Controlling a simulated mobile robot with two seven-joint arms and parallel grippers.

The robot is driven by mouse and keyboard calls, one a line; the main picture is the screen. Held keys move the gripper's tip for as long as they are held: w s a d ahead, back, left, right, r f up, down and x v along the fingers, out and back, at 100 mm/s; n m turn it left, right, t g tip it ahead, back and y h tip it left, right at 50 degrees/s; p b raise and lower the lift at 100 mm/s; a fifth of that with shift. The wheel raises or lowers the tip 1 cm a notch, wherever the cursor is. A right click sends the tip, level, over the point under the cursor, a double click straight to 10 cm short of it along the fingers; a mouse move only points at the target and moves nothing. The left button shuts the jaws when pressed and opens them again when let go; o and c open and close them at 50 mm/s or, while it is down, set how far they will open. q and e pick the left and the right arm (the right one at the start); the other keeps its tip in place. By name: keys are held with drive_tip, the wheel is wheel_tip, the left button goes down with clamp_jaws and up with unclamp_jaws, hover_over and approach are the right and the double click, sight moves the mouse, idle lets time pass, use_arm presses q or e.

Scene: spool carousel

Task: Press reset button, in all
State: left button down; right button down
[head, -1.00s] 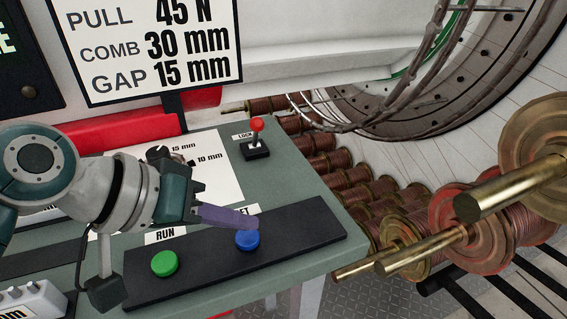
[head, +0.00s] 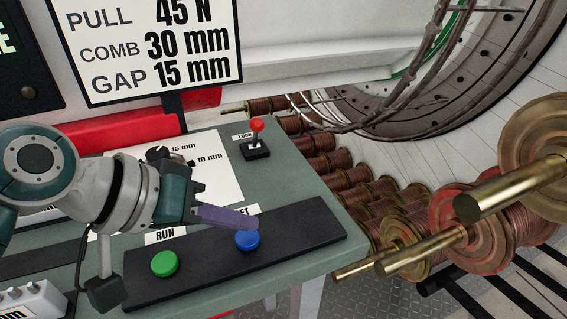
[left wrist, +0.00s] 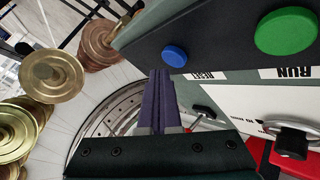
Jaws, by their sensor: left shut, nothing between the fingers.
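The blue reset button (head: 247,240) sits on a black strip (head: 300,232) at the front of the grey-green desk. Its label is partly hidden behind my gripper's fingers. My left gripper (head: 254,223) is shut and empty, its purple fingertips just above and behind the blue button in the head view. In the left wrist view the shut fingers (left wrist: 160,74) end close beside the blue button (left wrist: 175,56); a small gap shows there. Whether they touch the button I cannot tell from the head view. My right gripper is in neither view.
A green RUN button (head: 165,263) sits left on the same strip. A red-knobbed LOCK lever (head: 256,136) and a dial (head: 158,155) stand farther back. Copper spools (head: 375,195) and brass rods (head: 425,250) fill the space right of the desk.

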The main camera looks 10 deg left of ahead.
sight(240, 242)
use_arm(q)
drive_tip(key=shift+f, duration=0.1)
drive_tip(key=shift+f, duration=0.35)
drive_tip(key=shift+f+b, duration=0.4)
drive_tip(key=shift+f, duration=0.05)
idle(0.8)
drive_tip(key=shift+r+p, duration=0.9)
drive_tip(key=shift+p, duration=0.15)
wheel_tip(240, 242, up, 5)
drive_tip(key=p, duration=0.5)
idle(0.6)
